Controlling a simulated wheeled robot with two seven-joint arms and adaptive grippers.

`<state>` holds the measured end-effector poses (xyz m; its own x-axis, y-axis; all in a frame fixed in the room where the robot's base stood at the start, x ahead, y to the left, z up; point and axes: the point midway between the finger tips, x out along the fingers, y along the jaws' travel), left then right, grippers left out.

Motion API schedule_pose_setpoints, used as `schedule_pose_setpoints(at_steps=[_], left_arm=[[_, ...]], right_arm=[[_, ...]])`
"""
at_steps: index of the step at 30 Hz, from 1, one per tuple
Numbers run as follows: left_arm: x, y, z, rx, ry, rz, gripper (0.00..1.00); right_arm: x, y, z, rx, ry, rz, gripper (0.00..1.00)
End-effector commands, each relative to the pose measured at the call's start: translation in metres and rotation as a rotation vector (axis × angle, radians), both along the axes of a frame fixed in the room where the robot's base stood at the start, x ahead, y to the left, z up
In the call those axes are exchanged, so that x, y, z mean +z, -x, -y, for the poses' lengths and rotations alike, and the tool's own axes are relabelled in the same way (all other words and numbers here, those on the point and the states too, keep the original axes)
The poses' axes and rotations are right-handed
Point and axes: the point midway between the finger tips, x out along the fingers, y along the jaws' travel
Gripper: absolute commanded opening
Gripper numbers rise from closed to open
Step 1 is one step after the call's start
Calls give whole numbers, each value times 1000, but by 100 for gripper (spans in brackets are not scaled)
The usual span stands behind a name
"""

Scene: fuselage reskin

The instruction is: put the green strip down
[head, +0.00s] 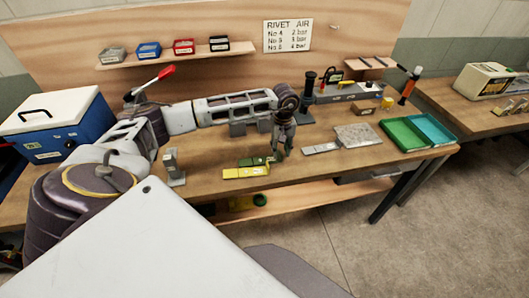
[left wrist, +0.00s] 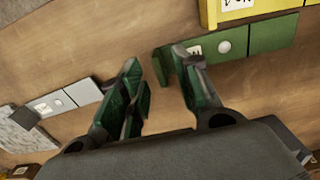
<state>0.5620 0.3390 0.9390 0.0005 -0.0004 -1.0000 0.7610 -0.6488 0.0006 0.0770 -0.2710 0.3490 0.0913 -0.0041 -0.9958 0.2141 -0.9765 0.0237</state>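The green strip (head: 250,161) lies on the wooden bench along the back edge of the yellow strip (head: 246,172). In the left wrist view, the green strip (left wrist: 246,40) has a pale label and a round spot, and the yellow strip (left wrist: 245,8) lies alongside it. My left gripper (head: 280,152) points down at the green strip's right end. In the left wrist view, its fingers (left wrist: 163,92) are apart with nothing clamped between them. One finger covers part of the strip's end; I cannot tell whether it touches. My right gripper is not in view.
A grey strip (head: 321,148) and a grey plate (head: 358,135) lie right of the gripper. Green (head: 402,134) and teal (head: 433,129) trays stand farther right. A small grey stand (head: 174,168) is at left, near a blue cooler (head: 60,130). Bare bench surrounds the strips.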

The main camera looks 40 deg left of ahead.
Motion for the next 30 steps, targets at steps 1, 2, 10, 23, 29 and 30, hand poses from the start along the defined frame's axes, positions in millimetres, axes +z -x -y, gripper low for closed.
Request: schedule_pose_setpoints(at_steps=[1,2,10,23,29,30], left_arm=[[-5,1,0,0,-1,-2,33],[-7,1,0,0,-1,-2,33],[-11,0,0,-1,1,-1,33],[-11,0,0,-1,0,0,15],[-11,0,0,-1,0,0,0],[-11,0,0,-1,0,0,0]], right_arm=[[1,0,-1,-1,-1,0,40],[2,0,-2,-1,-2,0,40],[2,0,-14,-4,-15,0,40],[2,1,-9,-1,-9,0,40],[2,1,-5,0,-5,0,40],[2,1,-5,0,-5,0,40]])
